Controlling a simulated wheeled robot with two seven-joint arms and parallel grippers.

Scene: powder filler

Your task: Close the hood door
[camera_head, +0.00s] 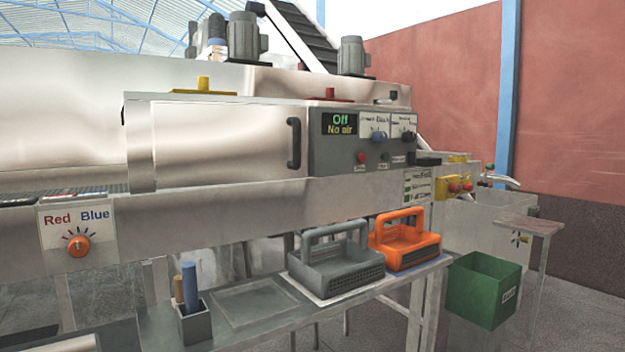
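The hood door (225,143) is a shiny steel panel on the front of the long machine, left of the grey control panel. Its black vertical handle (294,143) is at the right edge, beside the control panel (362,140). The door looks roughly in line with the control panel. I cannot tell whether a small gap is left along its edge. Neither of my grippers is in view.
A table (262,338) below the machine holds a grey tray (338,272), an orange tray (405,250) and a small grey holder (194,324). A green bin (480,290) is at the right. A dial box (77,238) juts out at the left.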

